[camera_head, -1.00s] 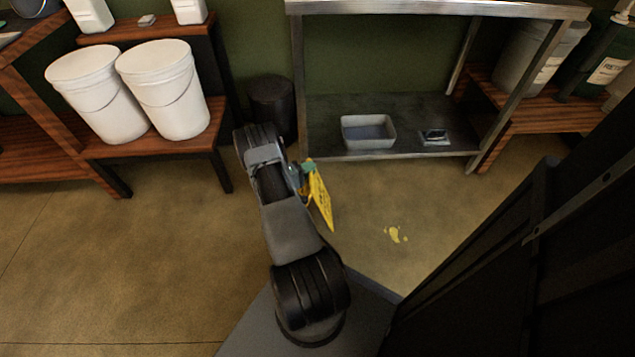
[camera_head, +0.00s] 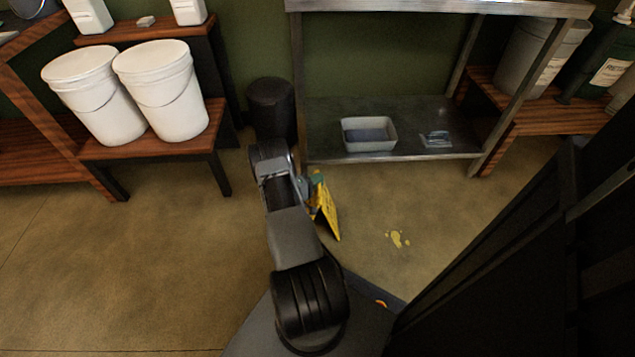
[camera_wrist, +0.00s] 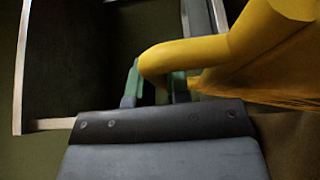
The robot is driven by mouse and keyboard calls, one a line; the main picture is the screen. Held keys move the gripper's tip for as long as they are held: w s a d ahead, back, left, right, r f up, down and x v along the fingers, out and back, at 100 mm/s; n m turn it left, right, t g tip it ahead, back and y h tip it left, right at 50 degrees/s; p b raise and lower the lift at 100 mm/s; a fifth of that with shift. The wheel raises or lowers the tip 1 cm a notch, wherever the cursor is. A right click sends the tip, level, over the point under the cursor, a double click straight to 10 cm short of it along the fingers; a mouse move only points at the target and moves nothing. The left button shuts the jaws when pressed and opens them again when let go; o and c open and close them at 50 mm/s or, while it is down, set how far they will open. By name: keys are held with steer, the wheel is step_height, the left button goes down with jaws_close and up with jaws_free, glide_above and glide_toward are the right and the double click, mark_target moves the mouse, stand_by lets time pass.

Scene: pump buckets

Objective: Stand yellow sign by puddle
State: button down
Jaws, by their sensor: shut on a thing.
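The yellow sign (camera_head: 329,216) hangs from my gripper (camera_head: 318,180) in the head view, with its panel facing right and slightly tilted. My arm covers part of it. In the wrist view, my gripper (camera_wrist: 155,88) has its green fingertips shut on the top of the yellow sign (camera_wrist: 220,50). The sign fills the upper right there. The puddle (camera_head: 397,239) is a small yellow patch on the floor, to the right of the sign and apart from it. Whether the sign's lower edge touches the floor I cannot tell.
A metal shelf unit (camera_head: 400,157) with a grey tub (camera_head: 369,134) stands behind the puddle. A dark bin (camera_head: 271,108) is behind my arm. Two white buckets (camera_head: 165,92) stand on a wooden bench at left. A dark panel fills the right side. The floor around the puddle is clear.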

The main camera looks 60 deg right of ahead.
steer(key=shift+f, duration=0.1)
steer(key=c, duration=1.5)
jaws_free()
steer(key=shift+c, duration=0.2)
steer(key=o, duration=0.4)
steer(key=shift+o, duration=0.2)
